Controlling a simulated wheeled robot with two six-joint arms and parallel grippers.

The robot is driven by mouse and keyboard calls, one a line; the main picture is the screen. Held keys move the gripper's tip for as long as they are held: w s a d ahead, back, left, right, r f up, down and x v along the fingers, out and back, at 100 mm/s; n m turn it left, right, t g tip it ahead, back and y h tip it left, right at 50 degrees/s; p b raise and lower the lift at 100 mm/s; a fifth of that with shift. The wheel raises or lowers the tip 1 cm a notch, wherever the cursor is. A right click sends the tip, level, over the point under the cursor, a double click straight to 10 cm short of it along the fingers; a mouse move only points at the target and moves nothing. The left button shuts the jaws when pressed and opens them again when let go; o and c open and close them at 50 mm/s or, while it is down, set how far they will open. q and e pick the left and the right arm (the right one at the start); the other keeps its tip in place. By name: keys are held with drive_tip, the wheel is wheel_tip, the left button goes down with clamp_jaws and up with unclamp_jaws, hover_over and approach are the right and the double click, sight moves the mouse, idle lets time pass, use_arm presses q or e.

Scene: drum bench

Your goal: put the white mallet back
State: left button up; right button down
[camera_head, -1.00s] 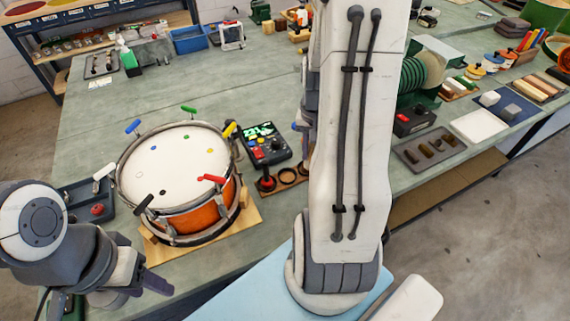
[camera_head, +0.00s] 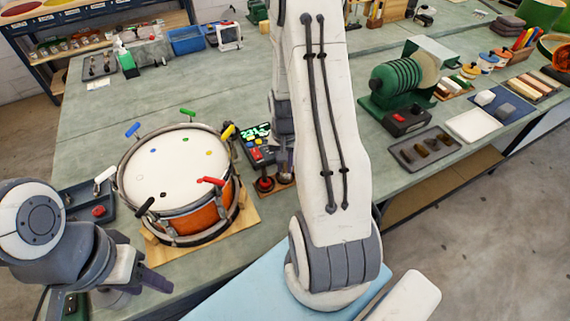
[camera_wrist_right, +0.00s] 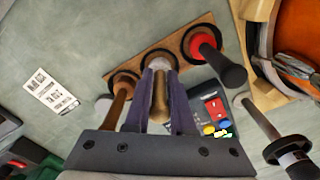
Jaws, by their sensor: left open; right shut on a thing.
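The white mallet (camera_wrist_right: 158,63) has a pale head and brown handle. In the right wrist view, my right gripper (camera_wrist_right: 160,100) is shut on its handle. The head is at the middle ring of the wooden rack (camera_wrist_right: 142,66); I cannot tell whether it rests in it. A red mallet (camera_wrist_right: 202,42) with a black handle stands in the ring to the right, and a brown-handled mallet (camera_wrist_right: 121,93) in the left one. In the head view, my right gripper (camera_head: 286,163) is mostly hidden by my arm. My left gripper (camera_head: 140,262) is open and empty, at the drum's front left.
An orange drum (camera_head: 205,220) with coloured handles stands left of the rack. A control box (camera_head: 258,150) with a green display is beside the rack. A paper card (camera_wrist_right: 51,90) lies on the bench. A green coil stand (camera_head: 395,85) is to the right.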

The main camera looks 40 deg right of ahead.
drive_tip(key=shift+f, duration=0.1)
drive_tip(key=c, duration=0.8)
unclamp_jaws()
drive_tip(key=shift+o, duration=0.2)
wheel_tip(320, 180, up, 12)
drive_tip(key=shift+r+b, duration=0.15)
drive_tip(key=shift+b, duration=0.4)
